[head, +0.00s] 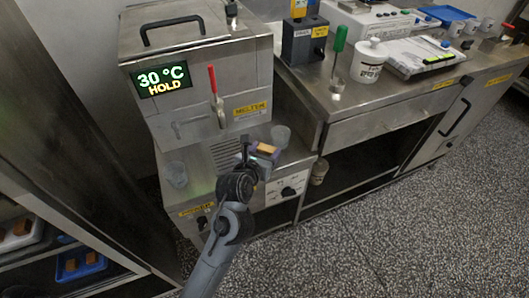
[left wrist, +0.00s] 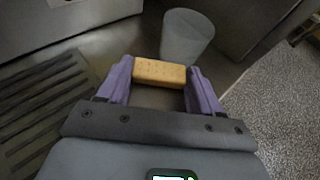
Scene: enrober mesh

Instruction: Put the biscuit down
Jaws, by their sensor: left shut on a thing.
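My left gripper (head: 262,152) is above the right part of the machine's metal ledge, below the melter. In the left wrist view its two purple fingers (left wrist: 160,84) are shut on the biscuit (left wrist: 159,72), a tan oblong with small holes, held across between them near the tips. The biscuit also shows small and orange-brown in the head view (head: 267,148). A dark slotted mesh (left wrist: 40,105) lies to the left of the gripper in the wrist view. A translucent cup (left wrist: 186,37) stands just beyond the biscuit. My right gripper is not in view.
The melter (head: 200,75) with a red-handled lever stands behind the ledge. To the right is a metal counter (head: 350,112) with a white pot (head: 369,62). A blue tray (head: 80,264) with biscuits sits in the rack at lower left.

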